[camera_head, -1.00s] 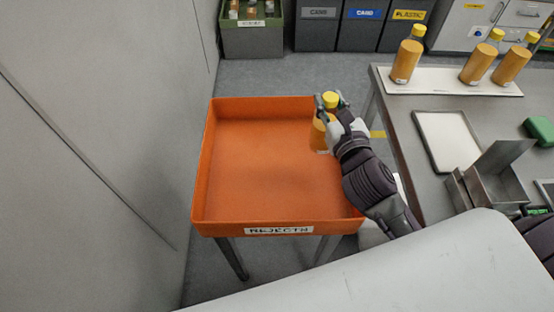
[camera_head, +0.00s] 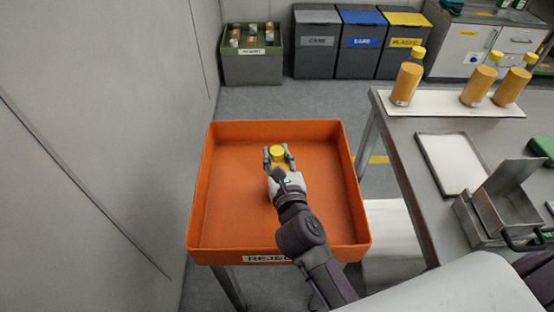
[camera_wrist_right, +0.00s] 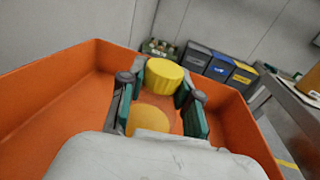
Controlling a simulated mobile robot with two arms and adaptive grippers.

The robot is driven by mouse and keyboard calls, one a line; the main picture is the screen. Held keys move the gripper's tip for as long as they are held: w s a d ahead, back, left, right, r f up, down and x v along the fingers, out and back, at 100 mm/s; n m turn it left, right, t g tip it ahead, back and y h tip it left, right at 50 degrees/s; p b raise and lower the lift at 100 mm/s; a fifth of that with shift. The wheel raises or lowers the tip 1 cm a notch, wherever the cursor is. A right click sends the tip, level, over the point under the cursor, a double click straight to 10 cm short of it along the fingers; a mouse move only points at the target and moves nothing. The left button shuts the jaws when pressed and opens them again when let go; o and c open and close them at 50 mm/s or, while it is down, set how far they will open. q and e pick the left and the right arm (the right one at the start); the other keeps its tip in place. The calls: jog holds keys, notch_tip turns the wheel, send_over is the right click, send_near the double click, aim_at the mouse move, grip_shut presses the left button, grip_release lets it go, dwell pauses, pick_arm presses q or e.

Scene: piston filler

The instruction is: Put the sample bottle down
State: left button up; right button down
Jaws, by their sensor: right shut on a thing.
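The sample bottle (camera_head: 278,153) shows its yellow cap between the fingers of my right gripper (camera_head: 278,158). In the right wrist view the yellow cap (camera_wrist_right: 161,77) and the orange shoulder (camera_wrist_right: 150,115) of the bottle show between the two green-padded fingers (camera_wrist_right: 160,105), which are shut on it. The bottle is over the middle of the orange rejects tray (camera_head: 222,130). The gripper and wrist hide its lower part, so I cannot tell whether it touches the tray floor. My left gripper is not in view.
The tray has raised walls and is otherwise empty. On the right, a steel table (camera_head: 400,150) carries several orange bottles on a white board (camera_head: 450,108), a flat tray (camera_head: 452,160) and a metal box (camera_head: 500,200). Bins (camera_head: 360,45) and a green crate (camera_head: 252,68) stand behind.

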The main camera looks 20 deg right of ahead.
jog(key=shift+f, duration=0.3)
jog(key=shift+f, duration=0.15)
jog(key=c, duration=0.8)
grip_release()
jog(key=s+a+b, duration=0.1)
jog(key=s+b, duration=0.1)
jog(key=s, duration=1)
jog(key=shift+r, duration=0.4)
